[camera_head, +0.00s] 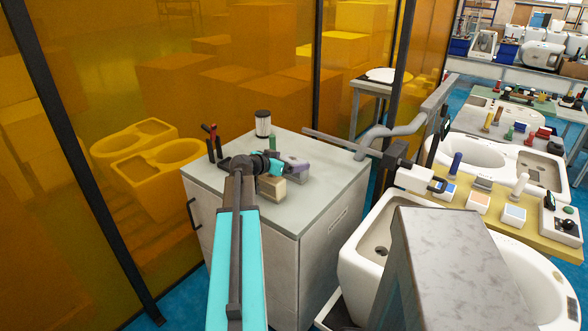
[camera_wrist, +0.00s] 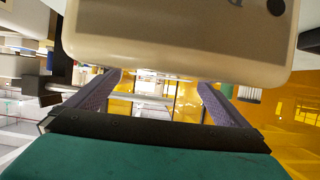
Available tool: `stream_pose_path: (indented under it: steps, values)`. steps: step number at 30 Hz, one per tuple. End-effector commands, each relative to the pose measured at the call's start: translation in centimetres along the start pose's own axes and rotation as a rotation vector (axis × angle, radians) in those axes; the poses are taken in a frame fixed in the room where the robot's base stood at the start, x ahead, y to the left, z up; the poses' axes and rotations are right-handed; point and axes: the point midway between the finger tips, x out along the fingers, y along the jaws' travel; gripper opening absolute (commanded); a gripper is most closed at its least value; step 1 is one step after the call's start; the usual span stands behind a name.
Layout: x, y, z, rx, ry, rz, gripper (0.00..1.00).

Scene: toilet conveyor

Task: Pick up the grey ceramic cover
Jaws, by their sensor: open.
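A grey, marbled slab-like piece (camera_head: 448,262), which looks like the grey ceramic cover, stands large at the lower right of the head view, in front of the white toilet (camera_head: 378,243). I cannot tell what it rests on. My gripper (camera_head: 297,166) is above the top of the grey cabinet, well to the left of and beyond this piece. In the wrist view, its two purple-grey fingers (camera_wrist: 162,85) are spread apart with nothing between them. A beige boxy body (camera_wrist: 185,40) fills the top of that view and hides what lies behind it.
The grey cabinet (camera_head: 325,205) carries a white canister with a dark top (camera_head: 262,124) and a red-and-black hand tool (camera_head: 211,142). An amber screen (camera_head: 170,90) with black posts stands behind. A workbench (camera_head: 545,235) with colored samples is at right.

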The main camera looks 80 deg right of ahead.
Motion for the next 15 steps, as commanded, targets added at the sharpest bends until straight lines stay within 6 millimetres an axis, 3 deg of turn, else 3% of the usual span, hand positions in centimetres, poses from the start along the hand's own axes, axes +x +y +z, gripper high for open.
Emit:
stream_pose_path:
  steps: [9, 15]
  values:
    - [3.4, -0.2, -0.3, 0.0, -0.001, 0.0, 1.0]
    - [4.1, -0.2, -0.2, -0.001, 0.0, -0.001, 1.0]
